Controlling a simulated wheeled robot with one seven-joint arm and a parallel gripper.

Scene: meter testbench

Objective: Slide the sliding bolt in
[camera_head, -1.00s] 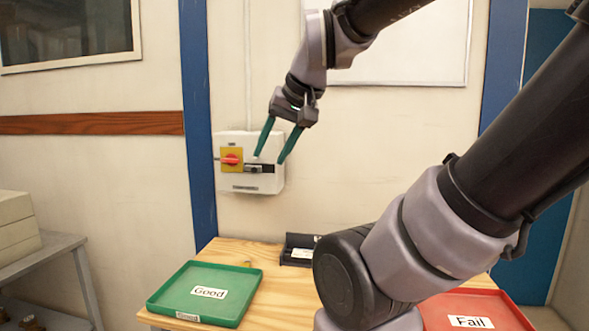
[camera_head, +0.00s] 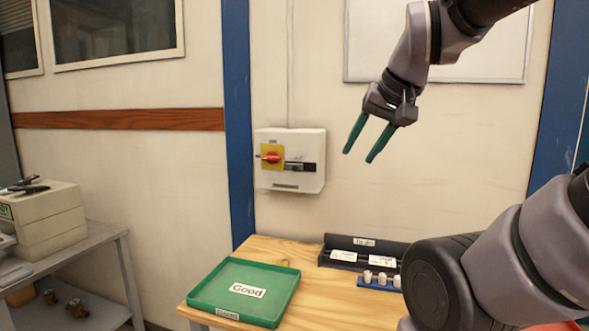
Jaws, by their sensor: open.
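A white switch box (camera_head: 314,178) is fixed to the wall above the table. It bears a yellow plate with a red knob (camera_head: 272,157). The sliding bolt (camera_head: 298,167) is a small dark bar with a pale part, to the right of the yellow plate on the box's front. How far in it sits is too small to tell. My gripper (camera_head: 358,156) is open and empty, its two green fingers apart and pointing down. In the picture it is to the right of the box, clear of the bolt.
A green tray labelled Good (camera_head: 207,289) stands on the wooden table (camera_head: 318,302). A blue post (camera_head: 238,120) is left of the box.

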